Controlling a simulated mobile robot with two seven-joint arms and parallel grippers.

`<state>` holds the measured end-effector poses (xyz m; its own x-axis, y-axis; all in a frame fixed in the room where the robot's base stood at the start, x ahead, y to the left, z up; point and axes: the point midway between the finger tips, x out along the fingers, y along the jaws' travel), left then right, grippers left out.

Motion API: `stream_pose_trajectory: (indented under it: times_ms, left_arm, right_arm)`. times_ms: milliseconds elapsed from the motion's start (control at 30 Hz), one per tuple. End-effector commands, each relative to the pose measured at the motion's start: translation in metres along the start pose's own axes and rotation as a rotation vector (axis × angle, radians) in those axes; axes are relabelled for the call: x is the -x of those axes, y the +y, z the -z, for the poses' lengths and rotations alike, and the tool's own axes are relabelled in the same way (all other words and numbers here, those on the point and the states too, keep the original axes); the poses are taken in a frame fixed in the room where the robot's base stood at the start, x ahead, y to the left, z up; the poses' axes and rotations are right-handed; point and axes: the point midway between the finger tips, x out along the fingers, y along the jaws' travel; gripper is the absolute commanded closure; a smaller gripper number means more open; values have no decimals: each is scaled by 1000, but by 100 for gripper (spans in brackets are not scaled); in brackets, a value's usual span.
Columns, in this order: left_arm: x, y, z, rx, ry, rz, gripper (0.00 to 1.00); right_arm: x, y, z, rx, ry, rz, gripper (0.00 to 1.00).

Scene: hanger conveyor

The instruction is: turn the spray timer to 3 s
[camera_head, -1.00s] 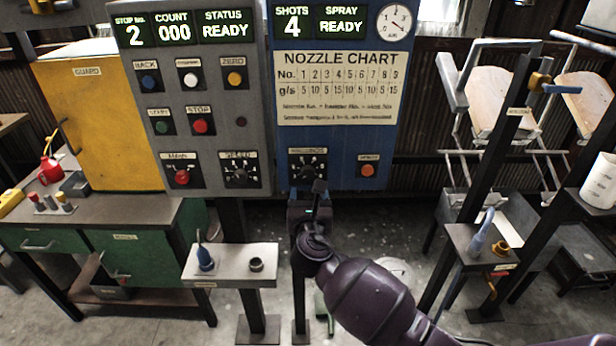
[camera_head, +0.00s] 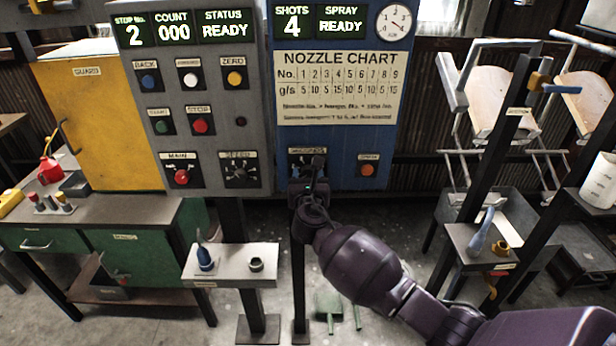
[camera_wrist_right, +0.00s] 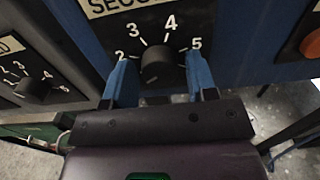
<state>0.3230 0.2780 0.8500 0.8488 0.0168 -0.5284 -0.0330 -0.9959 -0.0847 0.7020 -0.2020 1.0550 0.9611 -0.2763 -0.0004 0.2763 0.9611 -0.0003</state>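The spray timer is a black dial plate (camera_wrist_right: 188,28) with a round black knob (camera_wrist_right: 163,72), under a label ending in "SECO…" in the right wrist view. The numbers 2, 3, 4 and 5 show around the knob. Where the knob points is not clear. My right gripper (camera_wrist_right: 158,62) is open, with one blue finger on each side of the knob; a gap shows on both sides. In the head view my right gripper (camera_head: 313,168) covers part of the timer plate (camera_head: 298,157) on the blue panel. My left gripper is not in view.
An orange button (camera_head: 368,170) sits right of the timer. The speed dial (camera_head: 240,172) and red main switch (camera_head: 181,176) are on the grey panel to the left. A small shelf (camera_head: 230,268) with a blue nozzle stands below left. The display reads 4 shots, spray ready.

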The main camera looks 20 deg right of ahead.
Motion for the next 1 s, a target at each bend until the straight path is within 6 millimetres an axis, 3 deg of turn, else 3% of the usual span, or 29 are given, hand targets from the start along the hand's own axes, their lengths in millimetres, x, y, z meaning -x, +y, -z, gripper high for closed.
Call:
stream_pose_trajectory:
  times_ms: [33,233,667,1000]
  left_arm:
    - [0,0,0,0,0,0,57]
    - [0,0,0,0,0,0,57]
    - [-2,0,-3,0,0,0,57]
    - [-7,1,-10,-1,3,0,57]
  right_arm:
    - [0,0,0,0,0,0,56]
    - [0,0,0,0,0,0,86]
    - [1,1,1,-96,0,-1,86]
    - [1,0,2,-377,0,1,86]
